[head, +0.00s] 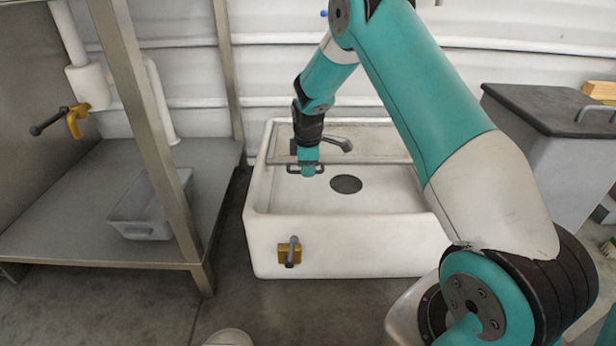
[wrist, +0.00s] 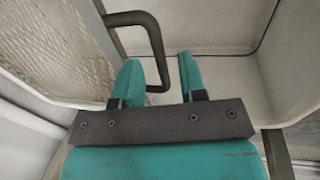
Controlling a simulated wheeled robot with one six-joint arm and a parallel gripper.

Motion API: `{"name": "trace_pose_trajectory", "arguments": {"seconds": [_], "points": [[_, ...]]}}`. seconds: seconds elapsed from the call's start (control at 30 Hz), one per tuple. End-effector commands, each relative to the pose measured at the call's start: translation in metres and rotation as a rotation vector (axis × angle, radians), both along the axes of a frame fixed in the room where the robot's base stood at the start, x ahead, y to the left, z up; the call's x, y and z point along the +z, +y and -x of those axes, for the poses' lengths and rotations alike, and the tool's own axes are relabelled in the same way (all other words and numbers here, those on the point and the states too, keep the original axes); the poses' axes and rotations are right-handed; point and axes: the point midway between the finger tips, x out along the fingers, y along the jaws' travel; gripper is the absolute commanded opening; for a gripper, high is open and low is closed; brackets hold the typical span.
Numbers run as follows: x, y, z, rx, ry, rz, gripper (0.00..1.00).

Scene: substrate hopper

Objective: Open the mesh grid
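The mesh grid (head: 375,142) is a pale panel across the back part of the white basin (head: 262,205), behind and beside my gripper. In the wrist view its woven mesh (wrist: 50,45) fills the upper left. A dark bent bar handle (wrist: 150,35) stands out from the grid's edge; it also shows in the head view, small, around my fingertips. My gripper (head: 308,170) is at the handle. In the wrist view my gripper's (wrist: 160,70) two teal fingers are apart, with part of the handle in the gap. I cannot tell whether they touch it.
A dark lever tap (head: 337,141) stands just right of my gripper. A round dark drain (head: 346,184) is in the basin floor, and a yellow valve (head: 289,252) is on its front. A steel shelf (head: 95,205) stands left, a grey lidded bin (head: 545,140) right.

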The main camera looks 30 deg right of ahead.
Motion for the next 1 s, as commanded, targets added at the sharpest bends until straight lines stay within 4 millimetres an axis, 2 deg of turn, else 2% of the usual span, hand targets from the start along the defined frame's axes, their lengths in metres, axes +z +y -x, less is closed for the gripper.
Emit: {"name": "trace_pose_trajectory", "arguments": {"seconds": [0.03, 0.1, 0.4, 0.43, 0.6, 0.83, 1.0], "points": [[-0.007, -0.001, -0.001, 0.0, 0.0, 0.0, 0.38], [-0.01, -0.001, -0.001, 0.0, 0.0, 0.0, 0.38], [-0.01, -0.001, -0.002, 0.0, 0.0, 0.0, 0.38], [-0.01, -0.001, -0.002, 0.0, 0.0, 0.0, 0.36], [-0.01, -0.001, -0.002, 0.0, 0.0, 0.0, 0.0], [-0.009, -0.001, -0.002, 0.0, 0.002, -0.001, 0.0], [0.002, -0.002, -0.002, -0.001, 0.017, -0.012, 0.0]]}}
